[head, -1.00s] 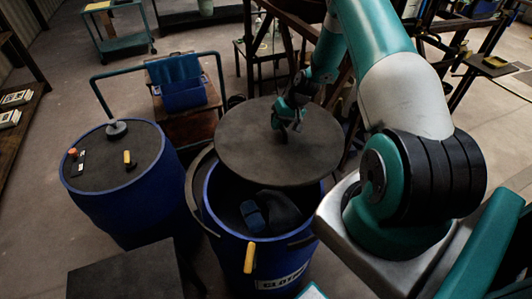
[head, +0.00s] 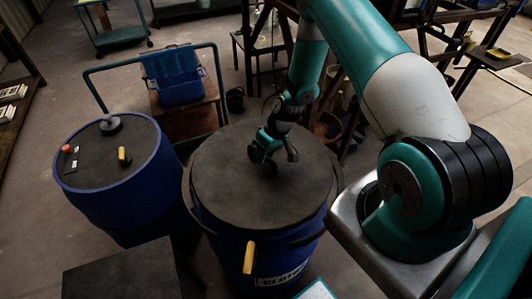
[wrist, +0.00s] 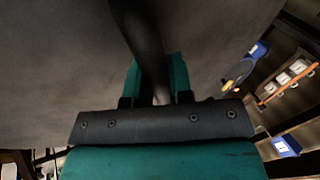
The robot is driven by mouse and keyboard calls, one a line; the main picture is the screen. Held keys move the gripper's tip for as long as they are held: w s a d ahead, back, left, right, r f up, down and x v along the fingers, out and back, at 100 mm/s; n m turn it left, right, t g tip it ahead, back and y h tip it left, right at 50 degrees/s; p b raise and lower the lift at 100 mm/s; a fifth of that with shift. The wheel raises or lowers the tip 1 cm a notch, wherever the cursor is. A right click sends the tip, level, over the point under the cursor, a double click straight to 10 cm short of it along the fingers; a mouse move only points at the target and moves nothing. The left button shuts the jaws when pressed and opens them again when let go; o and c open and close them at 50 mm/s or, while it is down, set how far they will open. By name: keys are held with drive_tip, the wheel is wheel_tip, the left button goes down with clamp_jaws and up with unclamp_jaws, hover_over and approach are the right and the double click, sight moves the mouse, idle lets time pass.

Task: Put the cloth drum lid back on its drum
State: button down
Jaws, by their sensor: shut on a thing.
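The cloth drum lid (head: 235,190), a dark grey round disc, lies over the mouth of the blue cloth drum (head: 228,245) in the head view and hides its inside. A label partly reading "CLOTHS" (head: 281,277) and a yellow handle (head: 249,257) show on the drum's front. I cannot tell whether the lid is fully seated. My gripper (head: 267,158) is at the lid's middle, shut on its handle, which is mostly hidden there. In the wrist view the lid (wrist: 60,60) fills most of the picture, with its dark handle (wrist: 145,40) between my fingers (wrist: 155,85).
A second blue drum (head: 125,205) with a closed dark top stands at left. A blue crate (head: 176,75) rests on a cart behind. A dark flat-topped block (head: 118,270) is at the front left. Open floor (head: 40,95) lies at far left.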

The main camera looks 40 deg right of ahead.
sight(263, 167)
drive_tip(key=shift+f+b, duration=1.8)
drive_tip(key=shift+f, duration=1.3)
drive_tip(key=shift+f+b, duration=0.55)
drive_tip(key=shift+f, duration=0.05)
drive_tip(key=c, duration=0.9)
unclamp_jaws()
drive_tip(key=shift+c, duration=0.2)
drive_tip(key=shift+d+r, duration=0.1)
drive_tip(key=b+v, duration=0.4)
drive_tip(key=v, duration=1.3)
